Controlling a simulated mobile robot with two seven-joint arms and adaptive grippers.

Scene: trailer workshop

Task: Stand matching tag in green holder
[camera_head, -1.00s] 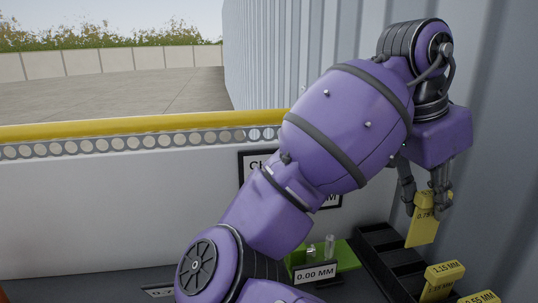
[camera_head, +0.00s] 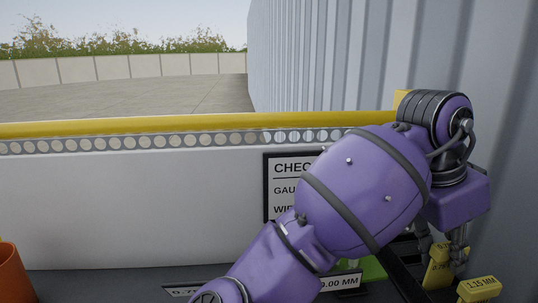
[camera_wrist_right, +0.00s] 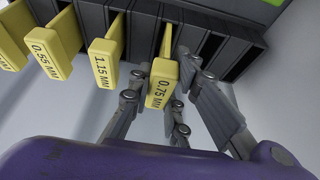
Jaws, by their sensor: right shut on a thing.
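My right gripper (camera_head: 441,266) is shut on a yellow tag (camera_wrist_right: 160,86) marked 0.75 MM, which shows between its fingers in the right wrist view. In the head view the tag (camera_head: 438,274) hangs down beside the dark rack, partly covered by the fingers; whether it touches the rack I cannot tell. The green holder (camera_head: 374,268) shows only as a strip behind my right arm, next to a display (camera_head: 341,282) ending in .00 MM. A dark label (camera_head: 185,291) at the lower left starts with 0.7, the rest hidden. My left gripper is out of view.
The dark slotted rack (camera_wrist_right: 222,50) holds more yellow tags, including one marked 1.15 MM (camera_wrist_right: 103,60) and one marked 0.55 MM (camera_wrist_right: 50,50). A corrugated wall stands close on the right. An orange cylinder (camera_head: 12,272) stands at the left edge.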

